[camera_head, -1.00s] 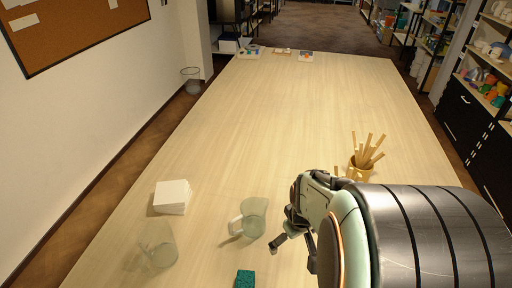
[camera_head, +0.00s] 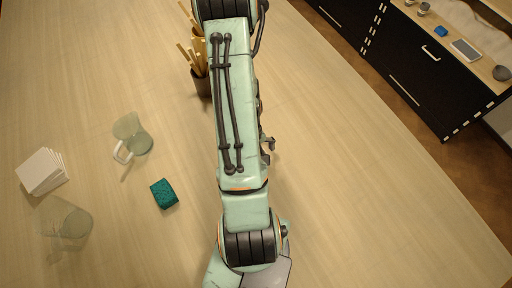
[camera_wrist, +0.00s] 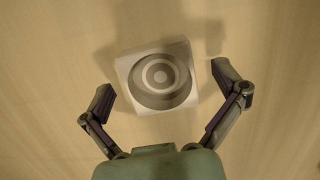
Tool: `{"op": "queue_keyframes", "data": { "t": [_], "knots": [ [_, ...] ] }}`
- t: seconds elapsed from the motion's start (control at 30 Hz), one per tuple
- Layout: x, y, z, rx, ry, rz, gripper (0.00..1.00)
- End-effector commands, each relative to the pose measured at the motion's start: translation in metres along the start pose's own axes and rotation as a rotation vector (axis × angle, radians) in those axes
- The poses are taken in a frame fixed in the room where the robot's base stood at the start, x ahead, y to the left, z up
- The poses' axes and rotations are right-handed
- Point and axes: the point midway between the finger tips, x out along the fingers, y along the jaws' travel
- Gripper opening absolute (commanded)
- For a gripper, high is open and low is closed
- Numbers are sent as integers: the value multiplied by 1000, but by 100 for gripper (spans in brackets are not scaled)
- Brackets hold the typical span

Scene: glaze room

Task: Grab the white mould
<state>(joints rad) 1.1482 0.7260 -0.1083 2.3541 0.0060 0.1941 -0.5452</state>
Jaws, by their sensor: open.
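The white mould (camera_wrist: 158,76) is a pale square block with round, ringed hollows in its top face. It lies flat on the table, slightly turned, in the upper middle of the wrist view. My gripper (camera_wrist: 163,82) is open, with one finger on each side of the mould. Gaps show between the fingers and the block, so it is not held. How high the fingers are above the table is hard to tell. In the head view the mould does not show, and my arm covers much of the middle.
In the head view, a glass mug (camera_head: 133,136), a teal sponge (camera_head: 164,194), a stack of white tiles (camera_head: 42,172) and a clear glass vessel (camera_head: 74,224) stand left of my arm. A pot of wooden sticks (camera_head: 201,83) is close beside the arm. The table's right is clear.

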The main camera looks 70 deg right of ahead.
Motion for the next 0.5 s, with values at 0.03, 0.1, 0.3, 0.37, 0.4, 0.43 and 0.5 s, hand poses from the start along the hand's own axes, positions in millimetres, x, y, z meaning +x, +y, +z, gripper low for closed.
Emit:
{"op": "queue_keyframes", "data": {
  "t": [0.03, 0.1, 0.3, 0.37, 0.4, 0.43, 0.5],
  "knots": [
    [1, 0, 0, 0, 1, 0, 96],
    [0, 0, 0, 0, 1, 1, 96],
    [0, 0, 0, 0, 1, 1, 64],
    [0, 0, 0, 0, 1, 0, 46],
    [0, 0, 0, 0, 1, 0, 33],
    [0, 0, 0, 0, 1, 0, 27],
    [0, 0, 0, 0, 1, 0, 27]
  ]
}}
